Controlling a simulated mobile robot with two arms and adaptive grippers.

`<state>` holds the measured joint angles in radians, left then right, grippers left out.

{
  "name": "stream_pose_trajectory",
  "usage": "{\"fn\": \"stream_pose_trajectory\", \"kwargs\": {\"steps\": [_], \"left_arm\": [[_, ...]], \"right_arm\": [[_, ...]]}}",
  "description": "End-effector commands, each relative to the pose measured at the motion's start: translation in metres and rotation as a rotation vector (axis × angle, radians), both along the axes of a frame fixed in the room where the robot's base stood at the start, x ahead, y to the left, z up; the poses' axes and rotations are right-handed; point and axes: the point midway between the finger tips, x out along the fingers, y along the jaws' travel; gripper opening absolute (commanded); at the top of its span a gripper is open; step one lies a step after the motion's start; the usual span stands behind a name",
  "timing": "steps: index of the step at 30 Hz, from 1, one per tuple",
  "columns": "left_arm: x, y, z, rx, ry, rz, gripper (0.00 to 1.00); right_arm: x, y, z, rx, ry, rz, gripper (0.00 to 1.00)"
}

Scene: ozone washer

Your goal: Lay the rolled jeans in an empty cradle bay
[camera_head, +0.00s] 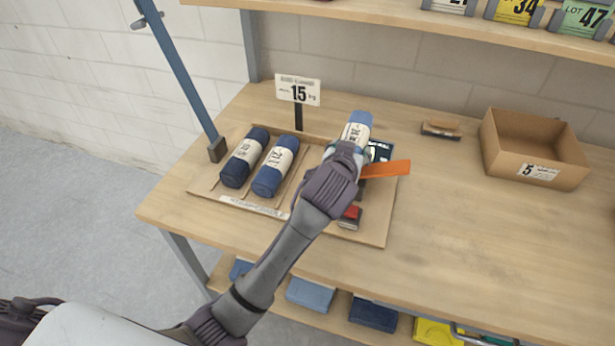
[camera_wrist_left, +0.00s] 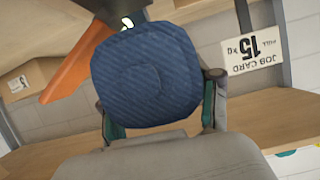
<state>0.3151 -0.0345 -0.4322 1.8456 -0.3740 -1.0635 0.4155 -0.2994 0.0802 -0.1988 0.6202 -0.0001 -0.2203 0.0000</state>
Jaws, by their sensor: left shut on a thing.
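My left gripper (camera_head: 352,148) is shut on a rolled pair of blue jeans (camera_head: 359,119) with a white paper band. The roll is above the right part of the wooden cradle (camera_head: 372,230). In the left wrist view the end of the held roll (camera_wrist_left: 145,75) fills the middle, between the fingers. Two dark blue rolls with white bands, one at the far left (camera_head: 235,172) and one beside it (camera_head: 266,182), lie in the cradle's left bays. Right of them a bare strip (camera_head: 297,184) shows, partly hidden by my gripper. My right gripper is not in view.
A 15 kg job card (camera_head: 298,91) stands behind the cradle. An orange strip (camera_head: 388,170) and a red-and-black item (camera_head: 351,216) show at its right part. A cardboard box (camera_head: 533,150) and a small brush-like block (camera_head: 441,128) stand farther right. The bench's front right is clear.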

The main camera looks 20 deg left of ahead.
Motion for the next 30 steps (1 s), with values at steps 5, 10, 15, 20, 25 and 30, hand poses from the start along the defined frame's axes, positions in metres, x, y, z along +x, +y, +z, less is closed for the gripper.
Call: {"fn": "stream_pose_trajectory", "kwargs": {"steps": [5,10,15,20,25,30], "left_arm": [[-0.011,0.043,-0.022,0.007,0.002,0.004,0.11],[-0.020,0.077,-0.043,0.005,0.000,0.002,0.10],[-0.024,0.093,-0.055,0.001,-0.002,0.000,0.10],[-0.025,0.096,-0.069,-0.001,0.001,0.001,0.10],[-0.025,0.096,-0.092,0.000,-0.001,0.001,0.10],[-0.025,0.095,-0.097,-0.001,-0.004,0.000,0.10]], "right_arm": [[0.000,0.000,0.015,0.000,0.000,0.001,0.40],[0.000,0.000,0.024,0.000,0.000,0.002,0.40],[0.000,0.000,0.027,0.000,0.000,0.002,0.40],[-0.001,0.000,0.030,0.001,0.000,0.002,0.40],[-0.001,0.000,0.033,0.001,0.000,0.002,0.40],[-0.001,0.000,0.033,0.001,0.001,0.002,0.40]]}}
